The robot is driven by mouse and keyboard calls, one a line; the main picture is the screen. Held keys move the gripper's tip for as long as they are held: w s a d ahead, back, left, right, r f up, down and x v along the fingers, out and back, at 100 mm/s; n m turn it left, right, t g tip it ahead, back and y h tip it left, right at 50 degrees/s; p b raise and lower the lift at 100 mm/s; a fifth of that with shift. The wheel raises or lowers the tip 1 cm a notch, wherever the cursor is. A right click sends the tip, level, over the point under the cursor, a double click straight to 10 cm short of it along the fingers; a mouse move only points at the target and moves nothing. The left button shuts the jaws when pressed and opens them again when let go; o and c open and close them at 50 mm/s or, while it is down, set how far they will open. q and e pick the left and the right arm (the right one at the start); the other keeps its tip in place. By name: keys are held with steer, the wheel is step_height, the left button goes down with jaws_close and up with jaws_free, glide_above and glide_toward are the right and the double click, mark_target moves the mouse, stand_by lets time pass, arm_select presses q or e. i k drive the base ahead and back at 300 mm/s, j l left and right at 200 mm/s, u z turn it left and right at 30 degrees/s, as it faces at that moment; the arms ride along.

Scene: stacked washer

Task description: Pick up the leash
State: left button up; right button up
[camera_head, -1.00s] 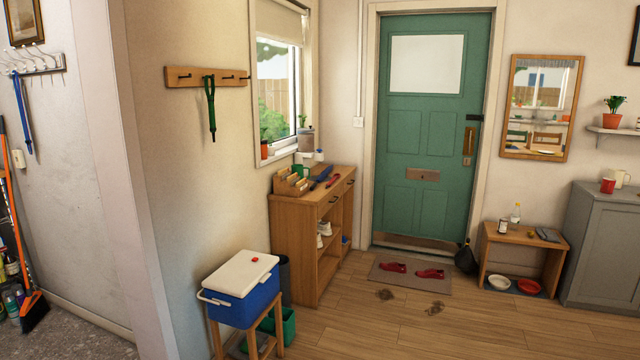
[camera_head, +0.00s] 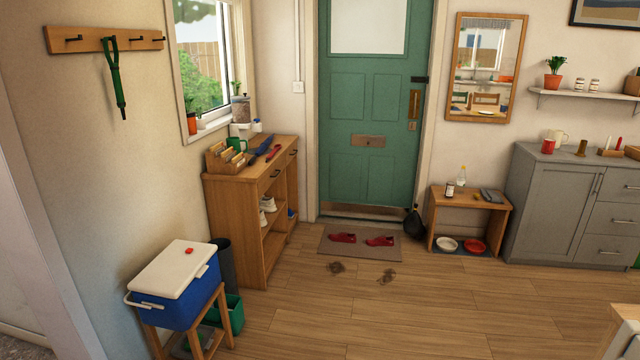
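A long green strap-like item (camera_head: 116,80), which looks like a leash, hangs from a hook on the wooden wall rail (camera_head: 75,40) at the upper left. It hangs against the wall, narrow and pointing down. A dark blue item (camera_head: 262,146) and a red item (camera_head: 273,153) lie on top of the wooden cabinet (camera_head: 228,188); they are too small to tell what they are. Neither of my grippers is in view.
A blue cooler with a white lid (camera_head: 180,272) stands on a wooden stool below the rail. A doormat with red shoes (camera_head: 345,238) lies before the green door (camera_head: 365,110). A low bench (camera_head: 470,201) and grey cabinet (camera_head: 555,200) stand right.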

mark_target(275, 150)
steer(key=i, duration=3.4)
